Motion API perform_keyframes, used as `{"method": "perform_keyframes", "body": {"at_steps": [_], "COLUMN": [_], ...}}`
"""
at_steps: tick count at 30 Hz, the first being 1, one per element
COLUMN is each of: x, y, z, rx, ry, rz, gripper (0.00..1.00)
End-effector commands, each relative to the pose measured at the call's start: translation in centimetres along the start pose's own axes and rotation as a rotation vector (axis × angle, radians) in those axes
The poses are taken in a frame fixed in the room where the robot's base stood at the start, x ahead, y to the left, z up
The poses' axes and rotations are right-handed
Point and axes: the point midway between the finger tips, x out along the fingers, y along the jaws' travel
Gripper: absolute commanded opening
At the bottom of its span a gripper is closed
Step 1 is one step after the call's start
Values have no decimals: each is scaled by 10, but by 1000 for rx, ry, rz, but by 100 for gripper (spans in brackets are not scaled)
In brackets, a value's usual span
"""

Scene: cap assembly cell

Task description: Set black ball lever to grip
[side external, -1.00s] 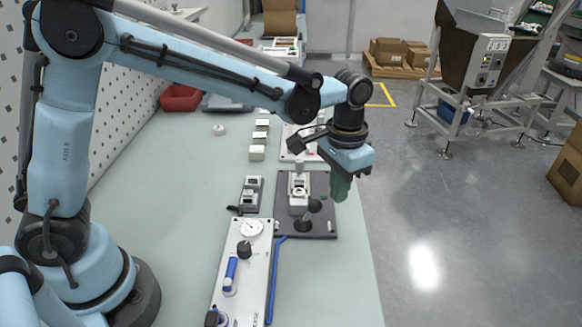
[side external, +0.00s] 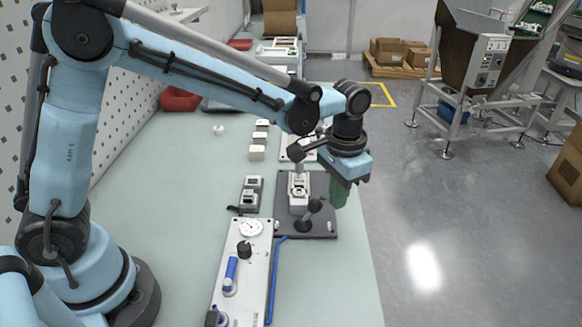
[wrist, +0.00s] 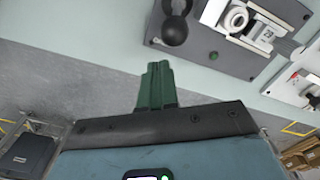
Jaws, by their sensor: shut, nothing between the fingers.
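The black ball lever stands on a dark grey plate (side external: 325,230) at the right edge of the bench. Its black ball (side external: 315,205) shows in the side view, and the ball also shows at the top of the wrist view (wrist: 175,31). A white fixture (side external: 298,190) sits on the same plate behind the lever, with a white ring part (wrist: 236,20) in it. My gripper (side external: 340,196) has green fingers, shut and empty. In the side view they hang just right of the ball, apart from it. In the wrist view the fingertips (wrist: 158,68) point toward the plate, below the ball.
A white panel (side external: 243,270) with a dial, a black knob and a blue handle lies in front of the plate. The left bench is mostly clear.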

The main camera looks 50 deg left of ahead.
Motion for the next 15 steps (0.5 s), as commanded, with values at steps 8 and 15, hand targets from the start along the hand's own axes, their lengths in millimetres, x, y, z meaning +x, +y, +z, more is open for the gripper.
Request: {"method": "perform_keyframes", "body": {"at_steps": [8,15], "x": [15,18], "y": [0,0], "z": [0,0], "rx": [0,0], "ry": [0,0], "rz": [0,0], "gripper": [0,0]}}
